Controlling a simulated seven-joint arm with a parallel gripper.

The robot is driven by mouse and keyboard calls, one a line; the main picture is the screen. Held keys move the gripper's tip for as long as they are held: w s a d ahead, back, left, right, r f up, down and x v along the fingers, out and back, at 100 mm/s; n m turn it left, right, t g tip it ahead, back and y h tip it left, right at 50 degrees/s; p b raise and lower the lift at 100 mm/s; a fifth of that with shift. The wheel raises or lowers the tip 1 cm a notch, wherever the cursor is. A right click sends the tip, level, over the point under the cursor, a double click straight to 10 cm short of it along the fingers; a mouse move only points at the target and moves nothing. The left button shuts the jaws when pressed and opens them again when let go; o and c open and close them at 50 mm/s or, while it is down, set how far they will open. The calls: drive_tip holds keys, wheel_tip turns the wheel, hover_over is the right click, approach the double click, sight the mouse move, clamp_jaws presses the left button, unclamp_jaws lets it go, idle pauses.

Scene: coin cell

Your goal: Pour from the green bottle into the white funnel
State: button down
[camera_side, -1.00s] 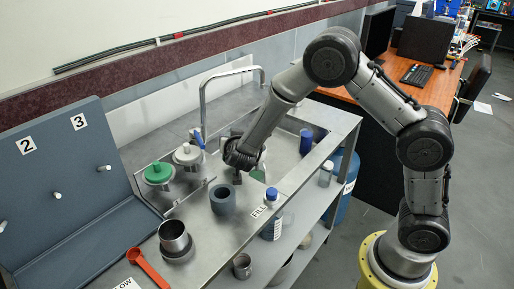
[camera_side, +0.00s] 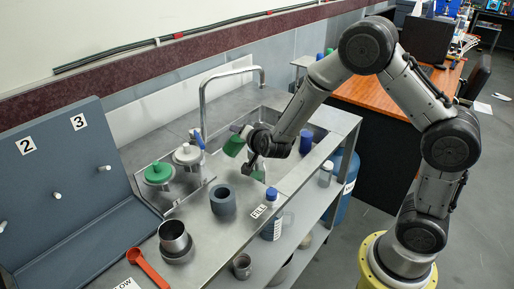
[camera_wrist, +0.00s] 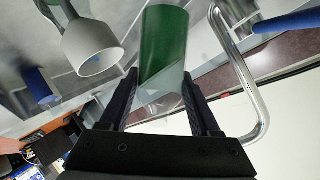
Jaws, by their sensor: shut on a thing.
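The green bottle (camera_wrist: 165,45) is between my gripper's fingers (camera_wrist: 160,82) in the wrist view, with a clear part nearest the palm. In the side view the green bottle (camera_side: 234,146) is held tilted in the air above the sink, at the left of my wrist. My gripper is shut on it; its fingers are partly hidden in the side view. The white funnel (camera_wrist: 92,48) shows as a round white cup left of the bottle in the wrist view, apart from it. I cannot clearly make out the funnel in the side view.
A curved metal tap (camera_side: 203,100) with a blue handle stands close to the left of the bottle. A blue cylinder (camera_side: 306,141) stands to the right.

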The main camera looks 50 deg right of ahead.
drive_tip(key=shift+r+m+y, duration=0.2)
drive_tip(key=shift+m+y, duration=0.1)
drive_tip(key=shift+m, duration=0.1)
drive_tip(key=shift+t, duration=0.3)
drive_tip(key=shift+f+m+y, duration=0.3)
drive_tip(key=shift+f+m, duration=0.1)
drive_tip(key=shift+m, duration=0.2)
idle(1.9)
drive_tip(key=shift+w+a+r+m+t+y, duration=0.15)
drive_tip(key=shift+r+m+t+y, duration=0.25)
drive_tip(key=shift+m+t, duration=0.2)
idle(1.9)
drive_tip(key=shift+f+m+t, duration=0.4)
drive_tip(key=shift+f+m, duration=0.05)
drive_tip(key=shift+m, duration=0.05)
idle(1.8)
